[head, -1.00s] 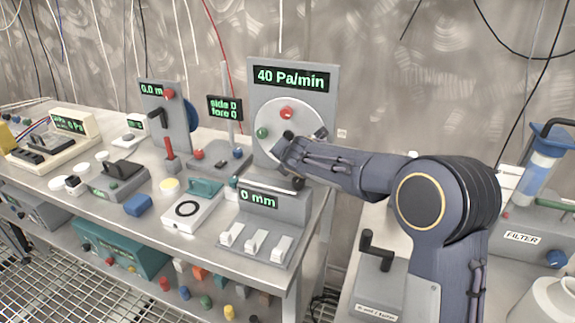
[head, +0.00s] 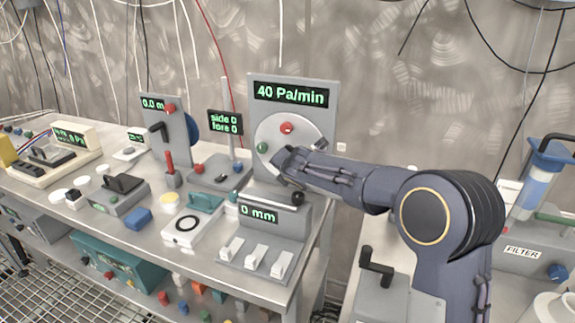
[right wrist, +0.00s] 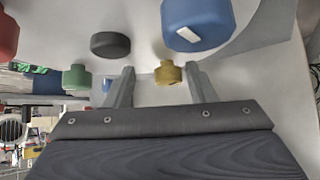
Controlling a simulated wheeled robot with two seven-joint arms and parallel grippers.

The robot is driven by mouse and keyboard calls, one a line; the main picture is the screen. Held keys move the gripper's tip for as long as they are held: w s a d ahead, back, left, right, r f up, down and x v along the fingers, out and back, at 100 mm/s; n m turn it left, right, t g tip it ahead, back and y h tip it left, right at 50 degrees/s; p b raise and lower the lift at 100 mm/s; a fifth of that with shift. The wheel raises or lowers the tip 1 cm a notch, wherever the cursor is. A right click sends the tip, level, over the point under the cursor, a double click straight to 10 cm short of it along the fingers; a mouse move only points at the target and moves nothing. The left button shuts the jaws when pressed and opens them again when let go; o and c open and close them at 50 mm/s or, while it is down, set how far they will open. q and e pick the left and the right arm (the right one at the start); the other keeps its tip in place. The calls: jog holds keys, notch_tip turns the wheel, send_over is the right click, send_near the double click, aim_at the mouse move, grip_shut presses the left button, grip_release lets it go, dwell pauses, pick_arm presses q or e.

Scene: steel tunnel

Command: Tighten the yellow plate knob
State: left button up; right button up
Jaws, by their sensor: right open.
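The yellow knob (right wrist: 168,73) is a small fluted knob on the pale round plate, seen in the right wrist view. My right gripper (right wrist: 160,76) is open, with one finger on each side of the knob in the picture. The knob appears nearer the right-hand finger, with no clear contact. In the head view, my right gripper (head: 284,160) is at the lower part of the round plate (head: 300,127), under the "40 Pa/min" display (head: 291,94), and hides the yellow knob. My left gripper is not in view.
Around the yellow knob are a blue knob (right wrist: 198,22), a black knob (right wrist: 110,44), a green knob (right wrist: 76,77) and a red knob (right wrist: 6,38). Below the plate stands the grey "0 mm" box (head: 280,218) with white switches. Other instruments crowd the bench to the left.

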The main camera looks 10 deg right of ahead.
jog(key=w+a+r+p+v, duration=0.1)
jog(key=a+v, duration=0.1)
jog(key=v, duration=1.6)
jog(key=shift+a+r, duration=0.2)
jog(key=shift+r, duration=0.1)
jog(key=shift+w, duration=0.2)
jog(key=w+d+f+n+g+h+p, duration=0.1)
jog(key=w+f+p, duration=0.1)
jog(key=w+f, duration=0.2)
jog(key=w+f+n+g+h+p, duration=0.1)
jog(key=w+f+p, duration=0.2)
jog(key=w+f, duration=0.1)
jog(key=w+d+f+g+h+p, duration=0.1)
jog(key=w+f+p, duration=0.1)
jog(key=w+f, duration=0.2)
jog(key=shift+w+d+f+n+h+p, duration=0.15)
jog(key=shift+w+f+n+h, duration=0.05)
jog(key=shift+w, duration=0.3)
jog(key=shift+w+d+f+n+h+p, duration=0.15)
jog(key=shift+w+d+n+h, duration=0.05)
jog(key=shift+w, duration=0.25)
jog(key=shift+c, duration=0.4)
